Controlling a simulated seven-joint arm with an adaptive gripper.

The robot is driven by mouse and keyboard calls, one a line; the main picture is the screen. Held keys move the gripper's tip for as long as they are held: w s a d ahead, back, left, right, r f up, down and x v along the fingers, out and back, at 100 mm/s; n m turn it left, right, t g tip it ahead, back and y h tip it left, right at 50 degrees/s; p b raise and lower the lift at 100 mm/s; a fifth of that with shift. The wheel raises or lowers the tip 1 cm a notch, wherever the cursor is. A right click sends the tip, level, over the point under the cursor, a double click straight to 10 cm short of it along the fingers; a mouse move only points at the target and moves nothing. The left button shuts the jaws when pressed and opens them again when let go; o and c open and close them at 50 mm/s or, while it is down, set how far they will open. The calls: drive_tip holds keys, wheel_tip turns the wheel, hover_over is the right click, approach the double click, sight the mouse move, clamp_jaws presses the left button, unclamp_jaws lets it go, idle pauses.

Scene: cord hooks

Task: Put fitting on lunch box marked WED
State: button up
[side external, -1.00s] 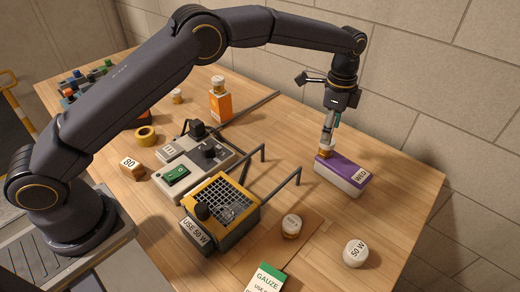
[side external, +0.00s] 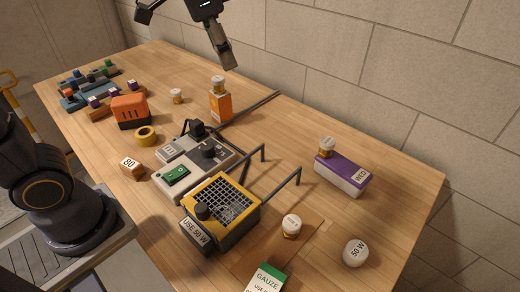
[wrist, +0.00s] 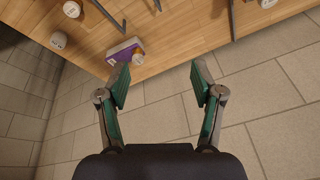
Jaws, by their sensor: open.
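The lunch box (side external: 340,178) marked WED has a purple lid and a pale base, and stands at the right side of the table. A small fitting (side external: 326,147) with a white top and an amber-brown base sits upright on the left end of its lid. My gripper (side external: 225,60) is high above the back of the table, up and left of the lunch box, and well apart from it. In the wrist view my gripper (wrist: 160,80) is open with nothing between its fingers. The lunch box (wrist: 123,52) and the fitting (wrist: 138,58) also show there, beyond the left finger.
A yellow-rimmed grid unit (side external: 225,205) labelled USE 50 W stands mid-table with two hooked rods beside it. A similar white-topped fitting (side external: 291,226), a white 50 W piece (side external: 355,253) and a GAUZE box (side external: 265,279) are in front. An orange bottle (side external: 219,103) stands at the back.

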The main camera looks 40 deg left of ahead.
drive_tip(key=s+a+f+n+t, duration=0.1)
drive_tip(key=s+a+f+n, duration=0.1)
drive_tip(key=s, duration=0.5)
drive_tip(key=s+a+f+n+t, duration=0.1)
drive_tip(key=s+a+f+n, duration=0.1)
drive_tip(key=s, duration=0.5)
wheel_tip(320, 180, down, 2)
drive_tip(key=shift+s+a+f+n, duration=0.1)
drive_tip(key=shift+s+a+n, duration=0.2)
drive_tip(key=shift+n, duration=0.5)
